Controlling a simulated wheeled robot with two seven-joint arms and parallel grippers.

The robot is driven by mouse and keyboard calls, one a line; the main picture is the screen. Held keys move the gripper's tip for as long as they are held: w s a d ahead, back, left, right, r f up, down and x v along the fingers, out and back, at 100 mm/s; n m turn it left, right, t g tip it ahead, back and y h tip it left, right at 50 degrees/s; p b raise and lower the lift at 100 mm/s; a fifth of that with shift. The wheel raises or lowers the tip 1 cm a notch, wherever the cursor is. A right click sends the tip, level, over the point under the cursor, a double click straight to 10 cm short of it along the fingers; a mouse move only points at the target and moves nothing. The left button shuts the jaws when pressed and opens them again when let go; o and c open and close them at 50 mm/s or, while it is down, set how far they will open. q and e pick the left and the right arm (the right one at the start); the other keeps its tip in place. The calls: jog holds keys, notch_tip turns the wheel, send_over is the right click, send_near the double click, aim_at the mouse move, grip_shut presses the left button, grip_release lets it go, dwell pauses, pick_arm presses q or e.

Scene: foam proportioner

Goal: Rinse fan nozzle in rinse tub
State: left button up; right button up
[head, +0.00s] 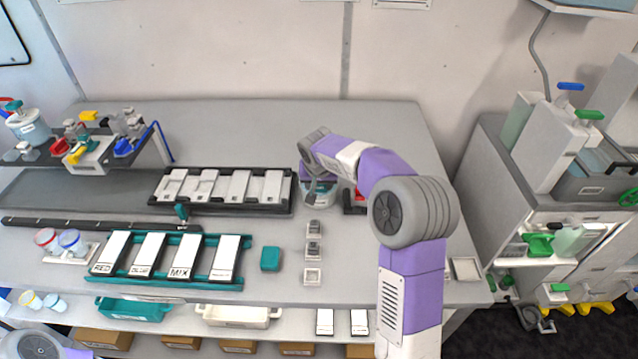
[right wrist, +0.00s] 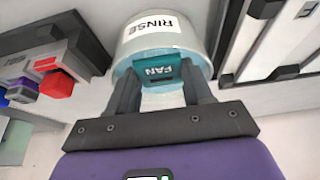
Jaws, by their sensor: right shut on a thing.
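My right gripper (head: 318,182) is at the rinse tub (head: 322,200) on the table, right of the middle. In the right wrist view, my right gripper (right wrist: 161,76) is shut on the teal fan nozzle (right wrist: 166,71), whose label reads FAN. The round, pale rinse tub (right wrist: 190,42) with its RINSE label is directly beyond it. The nozzle overlaps the tub's light-blue near edge; how deep it sits cannot be told. In the head view my wrist hides the nozzle and part of the tub. My left gripper is out of view.
A black rack with white blocks (head: 291,190) stands close left of the tub. A dark holder with red parts (head: 352,198) is close on its right, partly behind my arm. Small square pads (head: 313,276) and a teal block (head: 270,259) lie in front.

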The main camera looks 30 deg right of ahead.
jog(key=shift+w+d, duration=0.1)
jog(key=shift+w, duration=0.05)
jog(key=shift+w+d+p, duration=0.3)
jog(key=shift+w+p, duration=0.2)
jog(key=shift+p, duration=0.1)
jog(key=shift+s+a+b, duration=0.2)
jog(key=shift+s+b, duration=0.15)
dwell(0.4)
jog(key=shift+r, duration=0.1)
dwell(0.3)
notch_tip(320, 180, up, 9)
jog(key=p, duration=0.7)
dwell(0.4)
